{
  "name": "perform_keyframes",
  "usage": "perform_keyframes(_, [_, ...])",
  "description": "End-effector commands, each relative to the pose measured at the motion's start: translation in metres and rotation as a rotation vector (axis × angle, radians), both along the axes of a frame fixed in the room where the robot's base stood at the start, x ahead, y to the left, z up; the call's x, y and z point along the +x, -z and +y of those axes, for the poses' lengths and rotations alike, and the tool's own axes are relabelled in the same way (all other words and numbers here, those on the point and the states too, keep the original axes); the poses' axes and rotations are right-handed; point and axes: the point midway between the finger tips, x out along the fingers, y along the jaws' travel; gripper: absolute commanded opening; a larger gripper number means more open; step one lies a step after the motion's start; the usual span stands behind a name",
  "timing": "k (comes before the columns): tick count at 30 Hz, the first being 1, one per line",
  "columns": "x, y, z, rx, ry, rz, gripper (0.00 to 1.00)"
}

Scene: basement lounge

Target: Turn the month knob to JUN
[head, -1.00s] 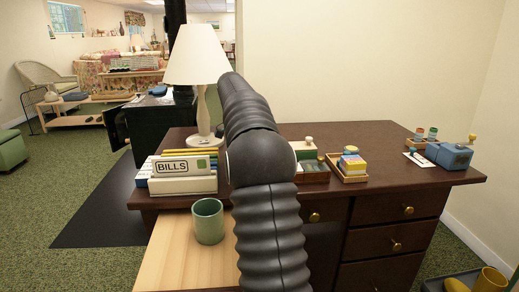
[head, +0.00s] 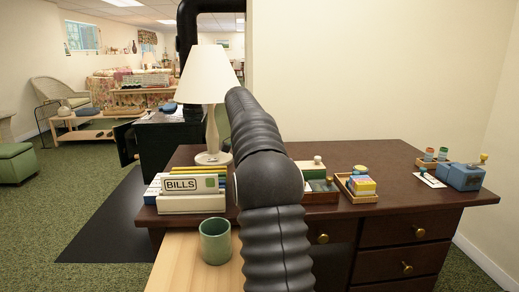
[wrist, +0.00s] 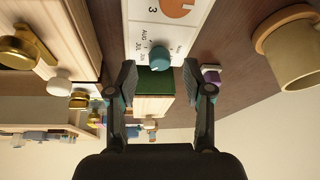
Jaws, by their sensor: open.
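In the wrist view, a teal round month knob (wrist: 159,56) sits on a white panel (wrist: 165,33) with small month labels around it. AUG and JUL can be read beside the knob; the other labels and the knob's exact setting are too small to tell. My gripper (wrist: 160,78) is open, with one dark finger on each side, just short of the knob and apart from it. A dark green block with a pale wooden edge (wrist: 154,82) shows between the fingers. In the head view my arm hides the gripper, and I cannot make out the knob.
The brown desk (head: 400,160) carries a white lamp (head: 208,75), the BILLS box (head: 190,190), a tray of colored blocks (head: 358,184) and a blue device (head: 462,176). A green mug (head: 215,241) stands on the pale wooden surface in front. Brass-knobbed drawers are below.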

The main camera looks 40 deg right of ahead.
Motion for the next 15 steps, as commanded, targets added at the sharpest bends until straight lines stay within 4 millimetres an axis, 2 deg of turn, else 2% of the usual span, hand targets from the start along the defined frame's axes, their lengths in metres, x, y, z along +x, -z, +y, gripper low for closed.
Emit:
perform_keyframes(7, [0.006, -0.045, 0.019, -0.001, -0.002, -0.003, 0.51])
perform_keyframes(15, [0.009, -0.078, 0.032, -0.002, -0.002, -0.001, 0.51])
